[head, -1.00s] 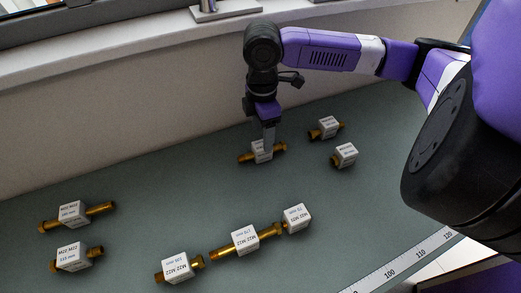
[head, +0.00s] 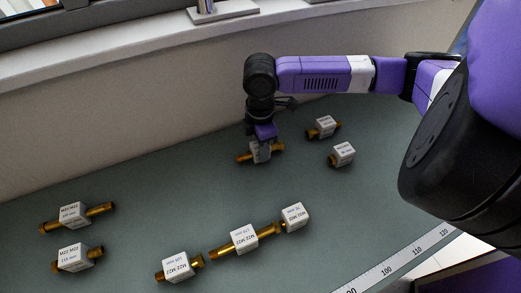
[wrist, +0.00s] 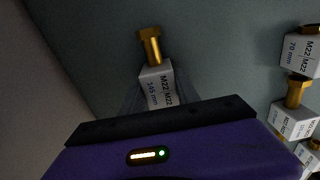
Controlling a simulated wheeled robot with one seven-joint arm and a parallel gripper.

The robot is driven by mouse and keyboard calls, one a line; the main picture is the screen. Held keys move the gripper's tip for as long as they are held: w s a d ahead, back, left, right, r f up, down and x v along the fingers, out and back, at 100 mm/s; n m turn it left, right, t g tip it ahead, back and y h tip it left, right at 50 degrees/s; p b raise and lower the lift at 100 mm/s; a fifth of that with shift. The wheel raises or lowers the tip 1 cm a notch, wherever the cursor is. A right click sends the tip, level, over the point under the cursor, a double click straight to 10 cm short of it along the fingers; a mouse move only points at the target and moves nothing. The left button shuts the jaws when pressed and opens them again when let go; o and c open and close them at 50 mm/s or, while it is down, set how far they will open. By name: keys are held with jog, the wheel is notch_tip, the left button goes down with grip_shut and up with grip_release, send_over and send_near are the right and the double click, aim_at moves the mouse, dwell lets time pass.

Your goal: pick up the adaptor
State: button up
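Several brass adaptors with white label blocks lie on the grey-green bench; the task does not say which one is meant. My gripper (head: 262,146) is down over one adaptor (head: 247,158) near the wall and hides part of its block. The fingers show faintly at both sides of the block. I cannot tell whether they press on it. The adaptor's near end is hidden behind my gripper's body.
Two adaptors lie close on the right, one farther back (head: 325,127) and one nearer (head: 342,154). Three more lie in a front row, including a long one (head: 245,239). Two lie at left (head: 74,215) (head: 74,257). A ruler strip (head: 405,263) marks the front edge. The wall stands behind.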

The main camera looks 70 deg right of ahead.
grip_shut()
jog(key=shift+r, duration=0.15)
